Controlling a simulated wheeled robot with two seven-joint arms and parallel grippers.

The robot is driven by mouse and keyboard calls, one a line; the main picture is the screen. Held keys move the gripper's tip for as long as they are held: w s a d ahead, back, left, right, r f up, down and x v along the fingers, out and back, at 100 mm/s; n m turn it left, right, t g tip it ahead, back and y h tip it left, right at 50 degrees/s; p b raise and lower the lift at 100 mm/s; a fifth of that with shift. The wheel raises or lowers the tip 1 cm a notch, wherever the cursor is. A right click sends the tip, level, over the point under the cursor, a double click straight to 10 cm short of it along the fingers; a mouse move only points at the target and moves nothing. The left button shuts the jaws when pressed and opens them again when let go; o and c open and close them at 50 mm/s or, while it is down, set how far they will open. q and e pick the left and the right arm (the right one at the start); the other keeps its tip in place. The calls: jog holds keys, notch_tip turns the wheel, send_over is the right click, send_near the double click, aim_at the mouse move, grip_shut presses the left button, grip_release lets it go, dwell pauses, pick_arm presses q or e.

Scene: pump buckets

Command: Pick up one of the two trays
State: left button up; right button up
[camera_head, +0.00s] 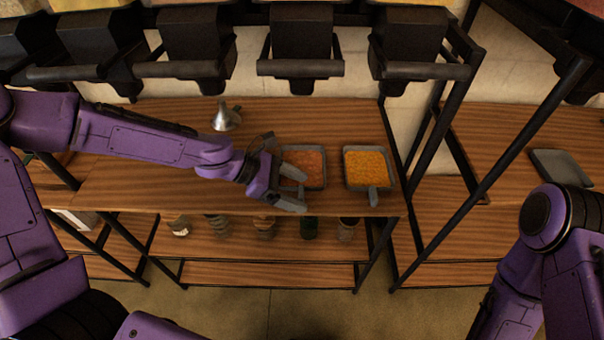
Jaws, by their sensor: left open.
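Two small grey trays stand side by side on the wooden shelf top. The left tray (321,185) holds orange-red bits, and the right tray (350,183) holds yellow-orange bits. The left tray's handle is not clearly visible. I cannot tell whether the fingers touch the tray. The right arm shows at the right edge, but its gripper is out of view.
A metal funnel (227,118) stands behind my left forearm. Black dispensers (302,45) hang above the shelf. Several jars (265,228) stand on the lower shelf. A dark frame post stands right of the right tray. Another grey tray-like object (561,168) lies on the right shelf.

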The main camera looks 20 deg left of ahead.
pick_arm(q)
jog(key=shift+d, duration=0.1)
jog(key=c, duration=1.4)
jog(key=shift+o, duration=0.2)
